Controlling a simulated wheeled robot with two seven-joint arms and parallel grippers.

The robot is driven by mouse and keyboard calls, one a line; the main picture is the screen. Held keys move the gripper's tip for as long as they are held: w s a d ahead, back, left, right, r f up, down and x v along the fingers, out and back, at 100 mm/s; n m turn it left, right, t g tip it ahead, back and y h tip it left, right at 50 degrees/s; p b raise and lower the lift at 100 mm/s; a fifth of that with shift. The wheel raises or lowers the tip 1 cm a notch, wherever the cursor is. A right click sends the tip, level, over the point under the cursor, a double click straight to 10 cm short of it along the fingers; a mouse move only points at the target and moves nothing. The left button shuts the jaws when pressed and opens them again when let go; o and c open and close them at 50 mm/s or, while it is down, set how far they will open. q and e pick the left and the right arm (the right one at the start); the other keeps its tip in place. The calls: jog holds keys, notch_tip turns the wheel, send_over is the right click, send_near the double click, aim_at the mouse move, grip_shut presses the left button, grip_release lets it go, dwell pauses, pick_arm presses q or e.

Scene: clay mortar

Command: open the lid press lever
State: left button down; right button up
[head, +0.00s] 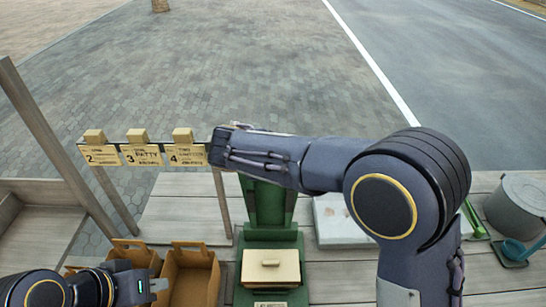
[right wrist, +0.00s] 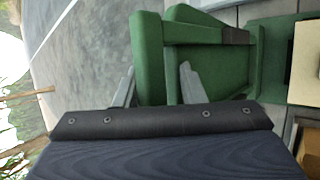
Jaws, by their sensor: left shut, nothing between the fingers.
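The green press (head: 270,205) stands at the middle of the bench in the head view, its upper part hidden behind my right forearm. In the right wrist view, a green bar of the press (right wrist: 150,60), which looks like the lever, lies between the spread fingers of my right gripper (right wrist: 157,85). The fingers are apart; I cannot tell whether they touch it. A beige block with a small knob (head: 270,268) sits at the front of the press base. My left gripper (head: 158,285) is shut and empty at the lower left, by the cardboard boxes.
Open cardboard boxes (head: 190,275) stand left of the press. Numbered cards with wooden blocks (head: 140,155) line a rail behind.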

jog(key=shift+r, duration=0.1)
jog(key=b+v, duration=0.1)
jog(key=v, duration=0.6)
jog(key=shift+s+r, duration=0.15)
jog(key=shift+s, duration=0.15)
jog(key=shift+a, duration=0.2)
